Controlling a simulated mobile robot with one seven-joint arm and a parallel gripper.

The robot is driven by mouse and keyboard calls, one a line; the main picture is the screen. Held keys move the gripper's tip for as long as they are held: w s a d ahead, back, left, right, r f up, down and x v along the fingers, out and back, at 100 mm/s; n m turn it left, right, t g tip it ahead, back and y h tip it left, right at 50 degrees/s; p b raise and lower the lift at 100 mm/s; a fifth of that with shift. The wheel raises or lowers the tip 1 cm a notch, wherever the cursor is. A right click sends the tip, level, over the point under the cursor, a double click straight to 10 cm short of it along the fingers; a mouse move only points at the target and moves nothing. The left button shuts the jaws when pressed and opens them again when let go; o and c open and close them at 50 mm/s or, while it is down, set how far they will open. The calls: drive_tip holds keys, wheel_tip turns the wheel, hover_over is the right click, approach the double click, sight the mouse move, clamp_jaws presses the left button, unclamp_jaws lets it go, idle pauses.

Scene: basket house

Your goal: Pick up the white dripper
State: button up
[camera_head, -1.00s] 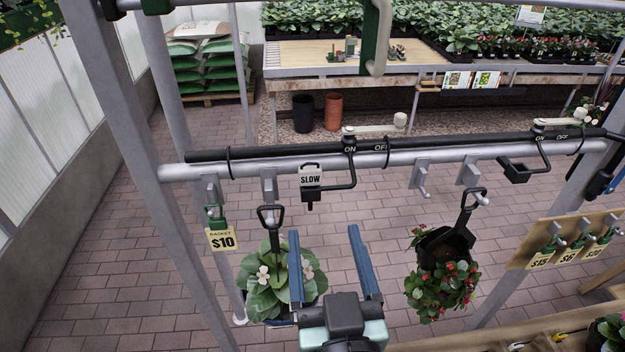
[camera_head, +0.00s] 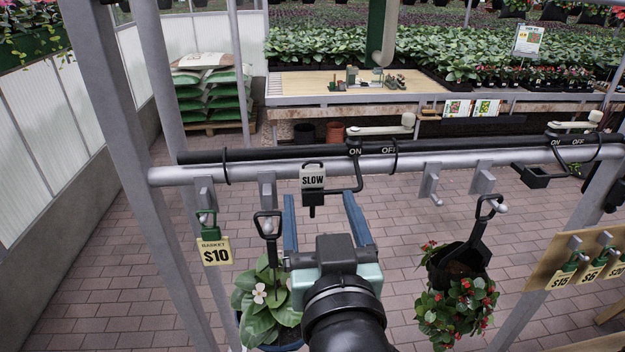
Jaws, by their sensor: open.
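A white tag reading SLOW (camera_head: 313,176) sits on a small black dripper (camera_head: 312,200) below the pipe. The black body hangs at the end of a thin black arm from the pipe. My gripper (camera_head: 318,195) is open, its two blue fingers pointing up and away. In the picture, the dripper's lower end lies between the fingertips, nearer the left one. I cannot tell whether it is between them in depth. I see no contact, and the fingers hold nothing.
A grey pipe (camera_head: 440,163) with hooks and a black hose crosses the view. A hanging basket (camera_head: 268,300) with white flowers is at lower left, partly behind my gripper. A red-flowered basket (camera_head: 458,290) hangs right. A $10 tag (camera_head: 215,252) hangs left. A white-handled valve (camera_head: 386,130) stands above.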

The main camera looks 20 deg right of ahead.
sight(313, 183)
drive_tip(key=p+x, duration=0.2)
drive_tip(key=x, duration=0.2)
drive_tip(key=shift+w, duration=0.45)
drive_tip(key=c, duration=1.2)
